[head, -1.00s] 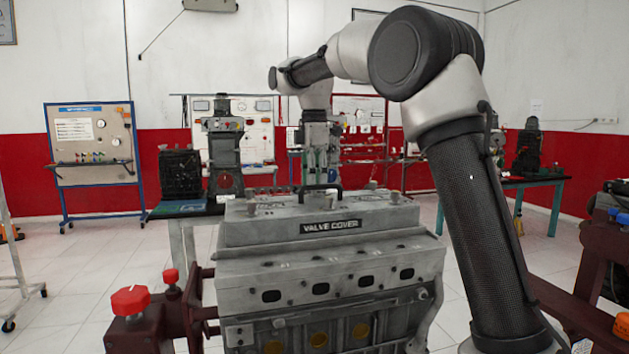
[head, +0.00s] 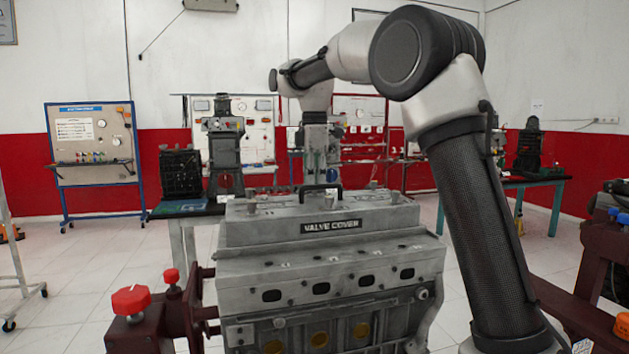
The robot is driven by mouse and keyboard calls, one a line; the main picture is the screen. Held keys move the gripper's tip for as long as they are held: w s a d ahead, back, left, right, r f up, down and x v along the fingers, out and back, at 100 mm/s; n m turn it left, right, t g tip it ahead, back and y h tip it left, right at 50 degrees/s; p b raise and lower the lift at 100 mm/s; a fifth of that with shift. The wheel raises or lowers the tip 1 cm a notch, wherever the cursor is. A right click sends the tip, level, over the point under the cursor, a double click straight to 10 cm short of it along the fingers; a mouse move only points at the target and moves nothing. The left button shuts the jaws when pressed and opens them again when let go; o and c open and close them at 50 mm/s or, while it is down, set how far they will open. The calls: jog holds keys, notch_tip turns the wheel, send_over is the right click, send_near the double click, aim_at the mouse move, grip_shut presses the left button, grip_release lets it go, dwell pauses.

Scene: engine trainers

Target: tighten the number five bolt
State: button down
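A grey engine block stands in front of me with a valve cover (head: 270,230) on top, labelled "VALVE COVER". A black handle (head: 321,188) rises at the cover's top middle. Several bolts stand on the cover, among them a front left bolt (head: 251,206) and a front right bolt (head: 395,197). No numbers are readable, so I cannot tell which is number five. My gripper (head: 316,172) points down over the far middle of the cover, by the handle. It is small and partly merges with the background, so its fingers and any contact are unclear.
Red knobs (head: 131,299) on a dark red stand are at the lower left. My arm fills the right of the view. A bench (head: 185,212) with equipment stands behind the engine, and a green table (head: 535,182) at the back right. Open floor lies left.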

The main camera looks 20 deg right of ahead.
jog(key=m, duration=0.3)
jog(key=shift+m, duration=0.4)
jog(key=m, duration=0.4)
jog(key=shift+m, duration=0.3)
jog(key=m, duration=0.4)
jog(key=shift+m, duration=0.3)
jog(key=m, duration=1.3)
jog(key=shift+m, duration=0.3)
jog(key=m, duration=0.8)
jog(key=shift+m, duration=0.3)
